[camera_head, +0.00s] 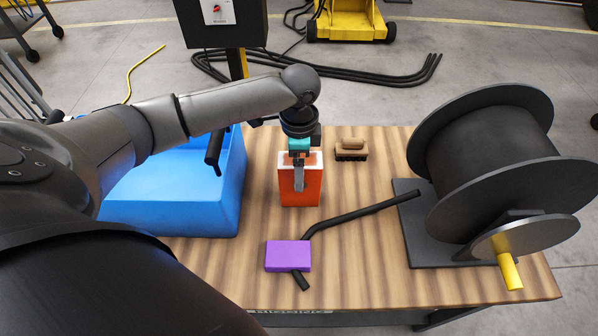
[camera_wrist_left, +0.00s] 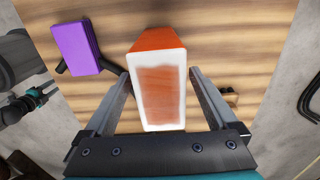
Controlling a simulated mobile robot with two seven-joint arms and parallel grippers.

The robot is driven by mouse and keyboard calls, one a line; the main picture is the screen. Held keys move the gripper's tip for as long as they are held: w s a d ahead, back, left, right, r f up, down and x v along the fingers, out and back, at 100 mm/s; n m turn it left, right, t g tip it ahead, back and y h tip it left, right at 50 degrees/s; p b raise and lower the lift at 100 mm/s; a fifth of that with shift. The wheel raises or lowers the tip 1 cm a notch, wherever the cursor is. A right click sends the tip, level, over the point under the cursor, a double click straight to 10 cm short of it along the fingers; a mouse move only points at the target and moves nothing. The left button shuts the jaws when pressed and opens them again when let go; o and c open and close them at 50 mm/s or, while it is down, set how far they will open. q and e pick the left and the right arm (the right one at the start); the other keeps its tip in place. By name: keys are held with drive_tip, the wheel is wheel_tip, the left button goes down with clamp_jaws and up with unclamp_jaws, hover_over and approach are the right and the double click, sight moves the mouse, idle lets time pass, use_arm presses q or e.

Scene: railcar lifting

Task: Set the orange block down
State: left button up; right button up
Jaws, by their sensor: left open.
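The orange block (camera_head: 300,190) stands upright on the wooden table, with a pale rim around its top face. My left gripper (camera_head: 299,172) is right above and around it, coming from above. In the left wrist view the orange block (camera_wrist_left: 158,80) lies between the two spread fingers of the left gripper (camera_wrist_left: 160,95), with visible gaps on both sides. The jaws are open.
A purple block (camera_head: 288,255) lies on a black bar (camera_head: 360,213) in front. A brush (camera_head: 351,150) lies behind to the right. A blue bin (camera_head: 190,205) stands left, a large black cable reel (camera_head: 495,150) right. Bare table (camera_head: 370,260) lies between.

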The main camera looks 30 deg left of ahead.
use_arm(q)
wheel_tip(320, 180, up, 8)
drive_tip(key=shift+r+p, duration=0.25)
drive_tip(key=shift+p, duration=0.4)
drive_tip(key=shift+f, duration=0.1)
